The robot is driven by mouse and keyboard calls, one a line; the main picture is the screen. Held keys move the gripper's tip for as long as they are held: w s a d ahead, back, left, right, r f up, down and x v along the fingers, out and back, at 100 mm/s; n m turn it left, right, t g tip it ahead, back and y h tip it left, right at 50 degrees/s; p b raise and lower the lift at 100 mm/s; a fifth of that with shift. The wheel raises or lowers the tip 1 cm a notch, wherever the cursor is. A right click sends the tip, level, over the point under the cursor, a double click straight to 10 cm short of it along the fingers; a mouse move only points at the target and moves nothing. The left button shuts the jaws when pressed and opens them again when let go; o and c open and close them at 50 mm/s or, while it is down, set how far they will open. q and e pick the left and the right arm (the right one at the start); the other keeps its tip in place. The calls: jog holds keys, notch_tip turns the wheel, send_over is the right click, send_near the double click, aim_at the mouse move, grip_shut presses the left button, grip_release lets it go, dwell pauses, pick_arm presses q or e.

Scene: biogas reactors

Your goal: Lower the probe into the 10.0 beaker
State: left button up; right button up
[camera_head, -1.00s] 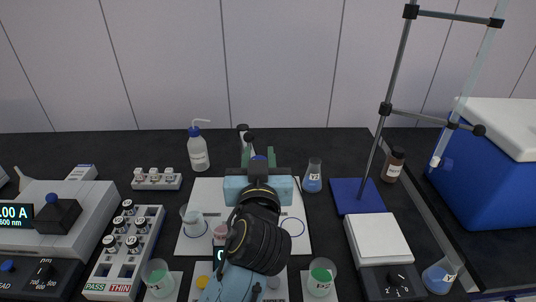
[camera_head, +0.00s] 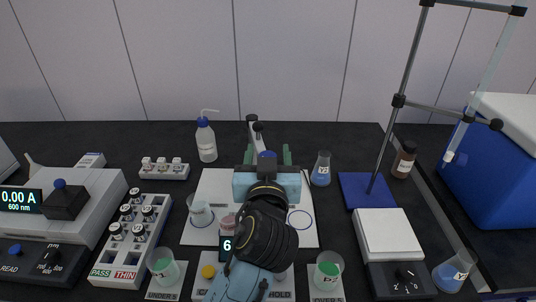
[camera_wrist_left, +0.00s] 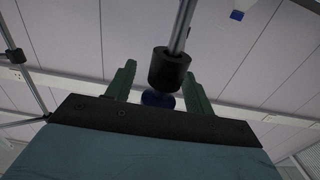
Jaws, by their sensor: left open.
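My left gripper (camera_head: 267,154) is over the back of the white mat (camera_head: 215,180), its green fingers apart. A blue-topped part, which I take to be the probe (camera_head: 267,158), sits between them. In the left wrist view, my left gripper (camera_wrist_left: 158,85) has a blue knob (camera_wrist_left: 158,99) and the black collar of a grey rod (camera_wrist_left: 168,70) between its fingers, with gaps at both sides. The lower probe is hidden by my arm. A beaker (camera_head: 200,215) stands on the mat's left circle. Beakers with green contents stand front left (camera_head: 163,267) and front right (camera_head: 328,271). I cannot read which is 10.0.
A small pinkish cup (camera_head: 227,222) is beside my arm. The mat's right circle (camera_head: 300,220) is empty. A wash bottle (camera_head: 206,142) and blue flask (camera_head: 321,170) stand behind. A tall stand (camera_head: 368,192) is at right, a vial rack (camera_head: 130,240) at left.

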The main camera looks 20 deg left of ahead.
pick_arm(q)
jog(key=b+v, duration=0.1)
jog(key=v, duration=0.6)
jog(key=shift+s, duration=0.25)
pick_arm(e)
jog(key=shift+d+f, duration=0.5)
jog(key=shift+d, duration=0.05)
pick_arm(q)
jog(key=shift+d, duration=0.1)
